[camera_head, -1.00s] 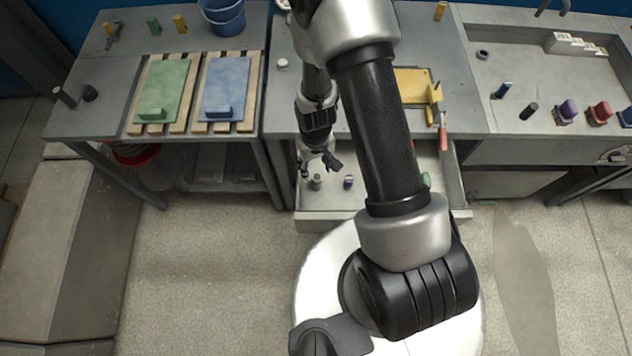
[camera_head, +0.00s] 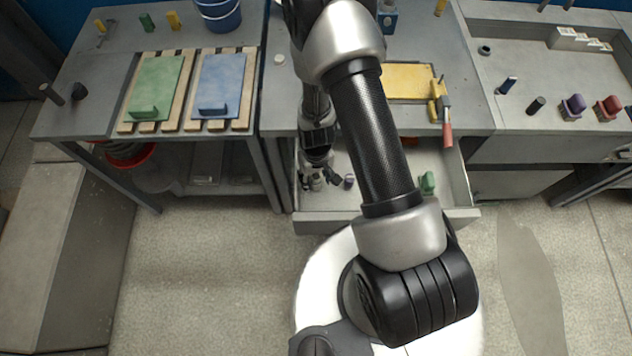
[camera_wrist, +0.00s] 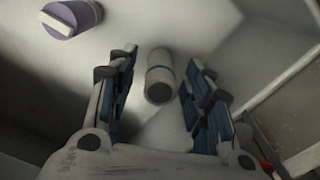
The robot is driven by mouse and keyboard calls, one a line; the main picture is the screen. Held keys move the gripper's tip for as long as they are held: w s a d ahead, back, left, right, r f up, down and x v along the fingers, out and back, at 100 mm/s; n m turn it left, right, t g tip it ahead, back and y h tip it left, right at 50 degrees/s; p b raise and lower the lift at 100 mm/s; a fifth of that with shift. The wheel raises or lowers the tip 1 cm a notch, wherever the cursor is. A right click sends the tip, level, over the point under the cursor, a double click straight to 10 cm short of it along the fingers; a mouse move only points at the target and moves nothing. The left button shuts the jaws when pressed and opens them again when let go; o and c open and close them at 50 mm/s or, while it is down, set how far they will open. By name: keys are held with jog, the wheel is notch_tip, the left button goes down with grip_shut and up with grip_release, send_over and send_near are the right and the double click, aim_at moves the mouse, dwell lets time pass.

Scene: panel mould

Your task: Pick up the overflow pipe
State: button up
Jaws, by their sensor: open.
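The overflow pipe appears to be the short grey cylinder (camera_wrist: 160,75) with a dark round end and a thin band near its middle. In the wrist view my gripper (camera_wrist: 163,72) is open, with one blue-padded finger on each side of the cylinder and a gap to both. In the head view my gripper (camera_head: 320,182) is low in the drawer's left part, and the cylinder (camera_head: 317,184) is partly hidden by the fingers.
A purple piece with a pale bar (camera_wrist: 70,18) lies close by in the drawer; it also shows in the head view (camera_head: 349,182). A green piece (camera_head: 427,183) is at the drawer's right. The drawer walls are near. A red-handled clamp (camera_head: 446,120) overhangs the table edge.

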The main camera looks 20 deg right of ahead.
jog(key=shift+c, duration=0.2)
grip_shut()
dwell(0.3)
jog(key=shift+r, duration=0.1)
